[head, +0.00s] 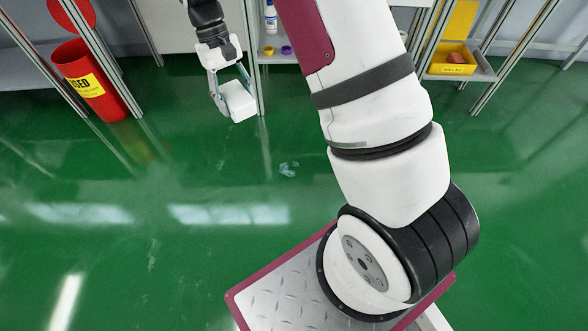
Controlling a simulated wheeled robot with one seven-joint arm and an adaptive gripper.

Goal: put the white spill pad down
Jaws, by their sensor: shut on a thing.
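My gripper (233,96) hangs at the upper left of centre, pointing down. It is shut on a small white block-like thing, which looks like the white spill pad (239,108). The pad is held between the fingertips, in front of a shelf post. It appears to be off the floor, though its exact height is hard to judge. A small pale, glossy patch (288,169), which looks like a spill, lies on the green floor below and to the right of the pad.
A red bin (92,85) marked "USED" stands at the upper left behind frame posts. A shelf at the back holds a bottle (270,17), a yellow ring and a purple ring. A yellow tray (439,66) sits at the upper right.

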